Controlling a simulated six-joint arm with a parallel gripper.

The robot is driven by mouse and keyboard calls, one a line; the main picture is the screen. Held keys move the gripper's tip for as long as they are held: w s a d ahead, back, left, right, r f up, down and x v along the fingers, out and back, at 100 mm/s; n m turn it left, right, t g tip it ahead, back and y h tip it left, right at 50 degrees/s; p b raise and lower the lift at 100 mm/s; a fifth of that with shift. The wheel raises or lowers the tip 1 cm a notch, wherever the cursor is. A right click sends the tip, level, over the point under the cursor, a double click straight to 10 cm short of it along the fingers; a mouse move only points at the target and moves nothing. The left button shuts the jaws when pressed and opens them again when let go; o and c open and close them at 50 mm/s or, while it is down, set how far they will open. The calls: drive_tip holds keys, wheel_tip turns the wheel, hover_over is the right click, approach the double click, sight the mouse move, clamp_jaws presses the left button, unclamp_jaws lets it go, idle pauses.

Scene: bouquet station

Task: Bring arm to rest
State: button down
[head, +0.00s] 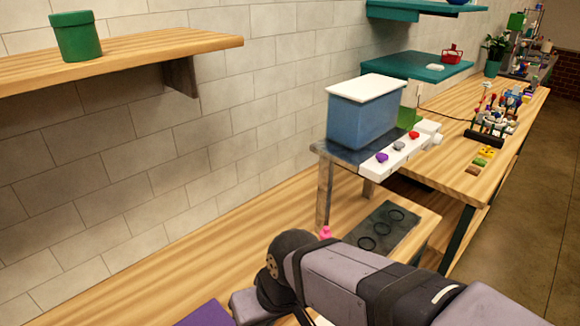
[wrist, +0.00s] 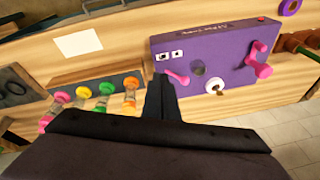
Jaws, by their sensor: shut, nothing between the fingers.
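My gripper (wrist: 161,97) shows in the wrist view at the lower middle. Its dark fingers are together with nothing between them. It points over a wooden worktop and touches nothing that I can make out. In the head view my arm reaches in from the lower right, and the fingertips are hidden or out of frame. A purple box (wrist: 215,60) with pink pegs lies just beyond the gripper in the wrist view; its corner (head: 205,314) shows at the bottom of the head view.
Several small bottles with coloured caps (wrist: 105,88) stand left of the gripper. A blue bin with a white lid (head: 362,115) sits on a raised stand behind my arm. A wooden shelf (head: 130,58) holds a green pot (head: 76,37). The worktop along the wall (head: 165,255) is clear.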

drive_tip(key=s+d+f+m+h, duration=0.1)
drive_tip(key=d+f, duration=0.2)
drive_tip(key=d, duration=0.4)
drive_tip(key=s+d+f+m+g+h, duration=0.1)
drive_tip(key=d+f+m, duration=0.1)
drive_tip(key=d+f, duration=0.2)
drive_tip(key=s+d+f+m+g, duration=0.1)
drive_tip(key=d+f+m, duration=0.1)
drive_tip(key=d, duration=0.7)
drive_tip(key=shift+d+f+h, duration=0.35)
drive_tip(key=shift+f+h, duration=0.05)
drive_tip(key=shift+f, duration=0.45)
